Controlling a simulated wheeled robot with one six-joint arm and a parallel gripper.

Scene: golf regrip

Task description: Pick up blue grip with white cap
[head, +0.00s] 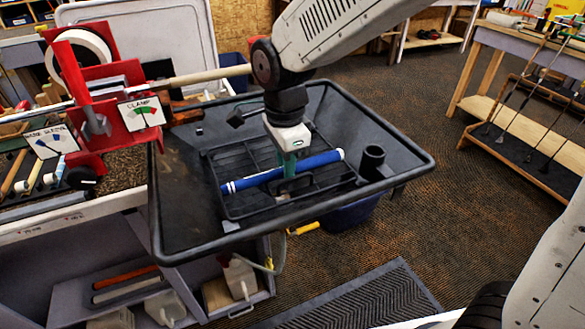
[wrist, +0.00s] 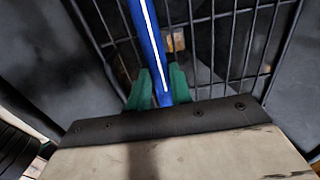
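The blue grip (head: 318,162) is a long blue tube with white bands near its left end and a pale tip at its right end. It slants across the black wire rack (head: 235,209) in the dark tray (head: 190,215). In the wrist view the blue grip (wrist: 148,38) shows a white stripe along its length. My gripper (head: 288,172) points down at the grip's middle. Its green fingers (wrist: 159,90) lie against both sides of the grip, closed on it. I cannot tell whether the grip touches the rack.
A black cup (head: 372,160) stands at the tray's right side. A red clamp stand (head: 100,110) holds a shaft (head: 205,75) at the left, close to my arm. A bench with clubs (head: 530,85) stands at the right. Open floor (head: 420,130) lies between.

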